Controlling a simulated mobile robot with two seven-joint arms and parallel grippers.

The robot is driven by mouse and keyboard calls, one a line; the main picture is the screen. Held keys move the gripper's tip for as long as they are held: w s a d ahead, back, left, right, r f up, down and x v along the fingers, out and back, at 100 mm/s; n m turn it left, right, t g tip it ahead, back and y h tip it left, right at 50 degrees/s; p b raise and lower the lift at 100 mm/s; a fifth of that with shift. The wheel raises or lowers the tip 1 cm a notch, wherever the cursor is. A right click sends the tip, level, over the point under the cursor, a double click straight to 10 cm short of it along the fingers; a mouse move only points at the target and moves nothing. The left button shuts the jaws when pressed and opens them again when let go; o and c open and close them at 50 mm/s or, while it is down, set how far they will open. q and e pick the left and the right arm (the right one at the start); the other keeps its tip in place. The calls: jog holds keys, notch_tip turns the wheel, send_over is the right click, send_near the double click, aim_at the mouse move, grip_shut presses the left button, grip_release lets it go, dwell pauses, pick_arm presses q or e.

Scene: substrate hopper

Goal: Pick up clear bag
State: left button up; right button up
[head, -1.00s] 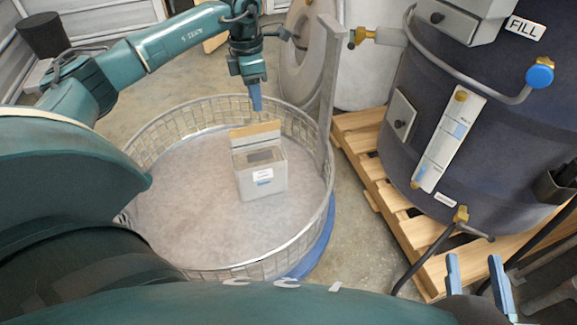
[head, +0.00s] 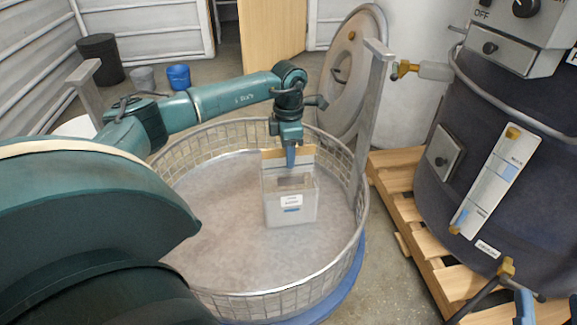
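A pale grey, see-through, box-shaped bag (head: 291,206) with a white and blue label stands upright in the round wire-mesh basket (head: 262,292), right of its middle. Its top looks open, with a tan strip along the back edge. My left gripper (head: 291,157) points down at that back edge, its blue fingers overlapping the strip in the picture. The fingers are seen edge-on, so I cannot tell their gap or whether they touch the bag. My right gripper (head: 546,308) is partly cut off at the bottom right, blue fingers apart and empty, far from the bag.
A grey post (head: 368,125) and a round lid (head: 347,75) stand at the basket's back right. A dark tank (head: 450,120) on a wooden pallet (head: 425,232) fills the right. Buckets (head: 178,76) stand at the back left. The basket floor left of the bag is bare.

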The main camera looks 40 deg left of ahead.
pick_arm(q)
jog(key=shift+f, duration=0.5)
grip_shut()
dwell(1.0)
jog(key=shift+r, duration=0.25)
